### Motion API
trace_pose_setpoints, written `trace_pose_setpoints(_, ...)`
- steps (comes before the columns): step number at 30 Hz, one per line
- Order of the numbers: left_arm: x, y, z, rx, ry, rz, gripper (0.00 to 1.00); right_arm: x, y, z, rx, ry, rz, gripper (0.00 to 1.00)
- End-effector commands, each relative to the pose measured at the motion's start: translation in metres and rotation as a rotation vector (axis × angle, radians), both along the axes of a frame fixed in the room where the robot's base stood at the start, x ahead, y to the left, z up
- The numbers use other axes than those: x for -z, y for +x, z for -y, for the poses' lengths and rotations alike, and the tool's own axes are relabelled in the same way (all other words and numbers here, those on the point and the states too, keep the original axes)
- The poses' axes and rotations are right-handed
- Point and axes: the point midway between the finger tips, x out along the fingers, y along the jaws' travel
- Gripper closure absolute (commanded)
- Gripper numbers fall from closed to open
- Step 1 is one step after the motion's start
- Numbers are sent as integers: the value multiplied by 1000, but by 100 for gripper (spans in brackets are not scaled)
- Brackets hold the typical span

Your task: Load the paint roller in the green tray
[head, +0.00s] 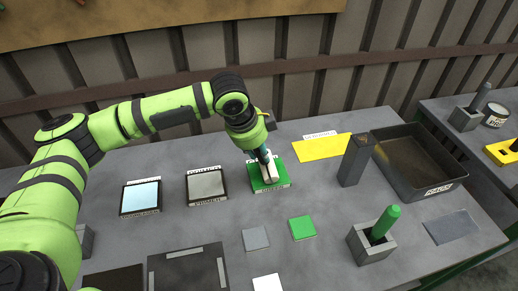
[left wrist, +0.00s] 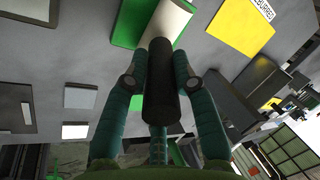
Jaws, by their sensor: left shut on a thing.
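The green tray (head: 256,182) lies on the grey table in the middle of the head view, with a label along its front edge. My left gripper (head: 264,153) points down over it. In the left wrist view, the gripper (left wrist: 160,78) is shut on the dark handle of the paint roller (left wrist: 159,105). The roller's pale head (head: 269,172) appears over the green tray, and the wrist view shows it against the tray's green surface (left wrist: 127,22). I cannot tell whether the head touches the tray. My right gripper is not in view.
A grey tray (head: 207,184) and a pale blue tray (head: 140,197) lie left. A holder (head: 362,245) with a green handle stands in front, near small flat squares.

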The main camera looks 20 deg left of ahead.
Motion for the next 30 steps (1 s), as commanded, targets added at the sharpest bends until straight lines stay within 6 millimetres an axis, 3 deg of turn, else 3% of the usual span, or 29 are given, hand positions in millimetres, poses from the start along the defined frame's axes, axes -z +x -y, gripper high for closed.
trace_pose_setpoints(30, 1, 0, 0, 0, 0, -1, 100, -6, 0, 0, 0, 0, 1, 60)
